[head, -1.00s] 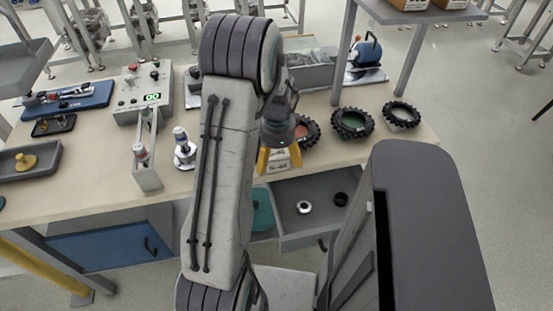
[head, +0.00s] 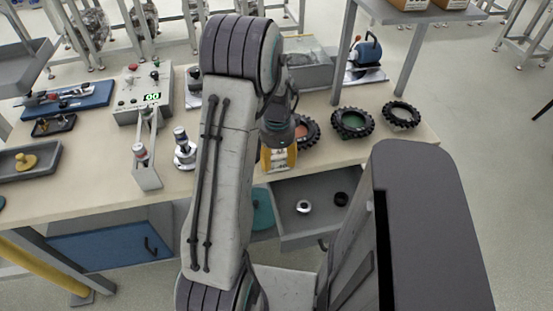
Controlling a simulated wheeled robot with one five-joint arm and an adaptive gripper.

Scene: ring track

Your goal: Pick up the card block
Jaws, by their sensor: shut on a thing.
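The card block (head: 279,161) is a small pale block with dark print, seen small near the table's front edge. My gripper (head: 278,157), with yellow fingers, points down over it and is shut on it. The fingers and my arm cover part of the block. I cannot tell whether the block still touches the tabletop.
An open grey drawer (head: 323,210) below the table edge holds a white ring (head: 303,207) and a black ring (head: 341,199). Black toothed rings (head: 352,123) stand to the right. A bottle (head: 184,147) and a control box (head: 142,95) are left of my arm.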

